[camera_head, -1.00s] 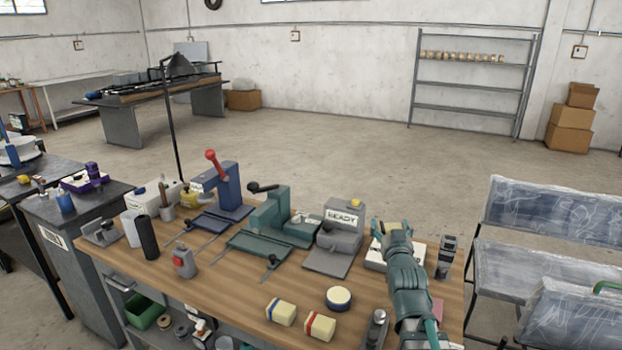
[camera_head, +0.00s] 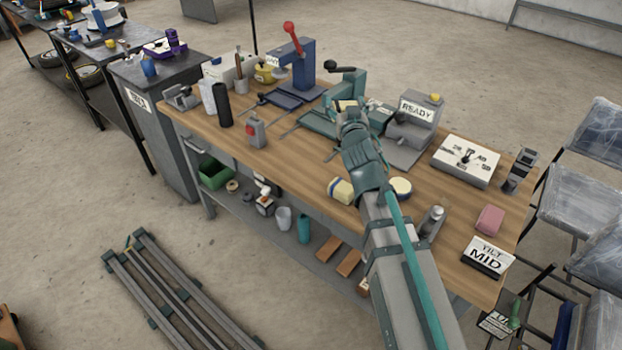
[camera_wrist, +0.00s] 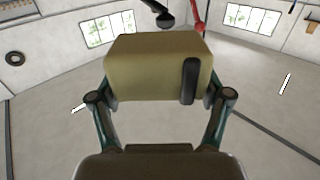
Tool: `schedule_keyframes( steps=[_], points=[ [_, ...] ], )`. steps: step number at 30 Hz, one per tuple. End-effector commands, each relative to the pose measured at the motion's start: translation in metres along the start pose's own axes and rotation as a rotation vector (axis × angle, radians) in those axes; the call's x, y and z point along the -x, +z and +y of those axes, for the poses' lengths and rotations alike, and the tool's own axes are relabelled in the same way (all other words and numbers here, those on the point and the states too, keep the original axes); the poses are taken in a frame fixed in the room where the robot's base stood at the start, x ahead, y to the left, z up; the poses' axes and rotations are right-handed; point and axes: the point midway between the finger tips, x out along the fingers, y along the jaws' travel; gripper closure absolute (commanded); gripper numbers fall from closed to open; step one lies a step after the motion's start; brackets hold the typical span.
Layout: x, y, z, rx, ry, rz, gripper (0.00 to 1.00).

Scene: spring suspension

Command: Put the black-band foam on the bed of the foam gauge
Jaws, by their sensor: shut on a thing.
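My gripper (camera_wrist: 160,100) is shut on the black-band foam (camera_wrist: 145,70), a cream block with a black stripe near its right end in the wrist view. In the head view the foam (camera_head: 345,104) shows only in part beyond my gripper (camera_head: 350,112). It is in front of the teal lever device (camera_head: 318,122), which has a flat bed and a black-knobbed handle. The frames do not show clearly whether the foam touches that bed. No label tells which device is the foam gauge. My gripper hides part of the teal device.
A blue press (camera_head: 297,75) with a red lever stands left of the teal device, and the grey READY unit (camera_head: 412,122) stands right. A banded cream block (camera_head: 341,190) and a round cream piece (camera_head: 400,187) lie nearer.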

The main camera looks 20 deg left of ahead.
Motion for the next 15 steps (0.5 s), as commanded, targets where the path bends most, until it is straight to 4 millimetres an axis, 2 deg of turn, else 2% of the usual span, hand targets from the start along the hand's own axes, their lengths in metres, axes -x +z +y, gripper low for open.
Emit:
schedule_keyframes(
  steps=[1, 10, 15],
  points=[
    [-0.004, 0.001, -0.016, 0.002, -0.011, -0.001, 0.47],
    [-0.013, 0.004, -0.092, 0.002, -0.013, 0.000, 0.47],
    [-0.015, -0.004, -0.141, 0.000, 0.082, 0.002, 0.47]
  ],
)
